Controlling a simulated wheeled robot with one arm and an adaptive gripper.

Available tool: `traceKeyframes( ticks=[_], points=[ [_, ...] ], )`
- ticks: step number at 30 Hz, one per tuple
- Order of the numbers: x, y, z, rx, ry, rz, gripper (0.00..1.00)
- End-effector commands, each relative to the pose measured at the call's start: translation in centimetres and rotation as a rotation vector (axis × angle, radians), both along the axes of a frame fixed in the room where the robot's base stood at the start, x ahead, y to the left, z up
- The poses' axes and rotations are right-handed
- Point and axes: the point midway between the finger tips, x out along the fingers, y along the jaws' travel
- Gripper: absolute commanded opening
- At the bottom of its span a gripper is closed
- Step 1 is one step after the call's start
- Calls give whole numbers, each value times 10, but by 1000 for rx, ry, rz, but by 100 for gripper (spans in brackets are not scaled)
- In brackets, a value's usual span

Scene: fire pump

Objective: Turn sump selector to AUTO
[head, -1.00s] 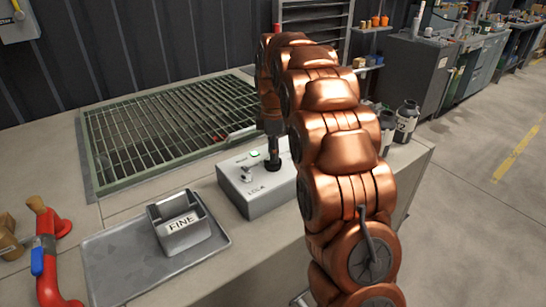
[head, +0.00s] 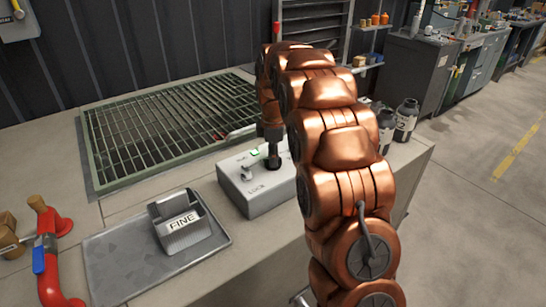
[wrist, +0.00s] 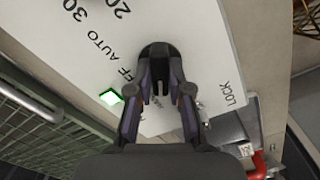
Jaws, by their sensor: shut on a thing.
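The grey control box (head: 262,202) stands on the bench in the head view. In the wrist view its white face (wrist: 185,25) carries the words OFF, AUTO and LOCK and some numbers. A dark round selector knob (wrist: 158,49) sits on that face. My gripper (wrist: 161,80) comes down over the knob with its fingers shut on it. In the head view my gripper (head: 272,158) stands upright on the box's top. My fingers hide much of the knob, so I cannot tell which mark it points at.
A green lamp (wrist: 110,97) is lit beside the knob. A small metal part (head: 246,172) sticks up from the box. A tray (head: 120,270) with a bin marked FINE (head: 182,226) lies left.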

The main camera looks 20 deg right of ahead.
Motion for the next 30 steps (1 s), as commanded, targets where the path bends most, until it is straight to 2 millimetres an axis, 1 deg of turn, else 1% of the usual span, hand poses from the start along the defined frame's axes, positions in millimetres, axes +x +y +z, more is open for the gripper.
traceKeyframes(
  ticks=[11, 17, 23, 30],
  points=[
    [0, 0, 0, 0, 1, -7, 0],
    [0, 0, -1, 0, 1, -63, 0],
    [0, 0, -1, -1, 0, -191, 0],
    [1, 0, -1, 0, -4, -411, 0]
  ],
)
